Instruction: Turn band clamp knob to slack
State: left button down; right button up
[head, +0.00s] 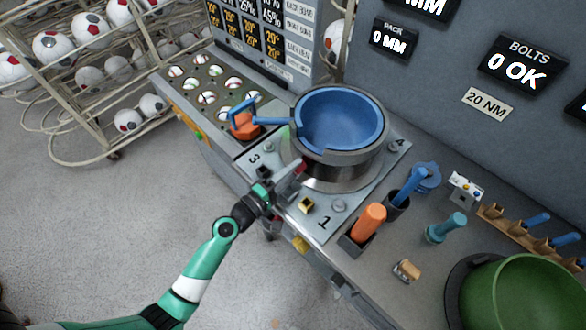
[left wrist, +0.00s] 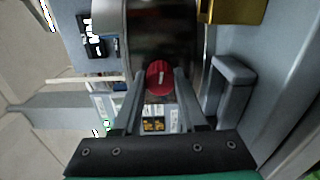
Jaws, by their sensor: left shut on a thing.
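The red band clamp knob (left wrist: 160,78) with a small white mark sits against the dark metal band (left wrist: 165,30) in the left wrist view. In the head view only a bit of red shows at the tip of my left gripper (head: 294,174); the rest is hidden. The band (head: 335,172) wraps a round press holding a blue bowl (head: 340,118). My left gripper is shut on the knob, one finger on each side of it, in the left wrist view (left wrist: 160,88). My right gripper is not in view.
A grey base plate (head: 372,192) with numbered corners carries the press. A brass block (head: 306,205) and a bolt (head: 339,205) stand near the gripper. An orange-handled tool (head: 370,218) and a green bowl (head: 525,295) lie right. Open floor is at left.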

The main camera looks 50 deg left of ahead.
pick_arm(q)
jog(key=shift+n, duration=0.9)
jog(key=shift+c, duration=2.3)
grip_release()
jog(key=s, duration=1.1)
jog(key=shift+s+d+b, duration=0.15)
jog(key=shift+s+b, duration=0.15)
jog(key=shift+b, duration=0.1)
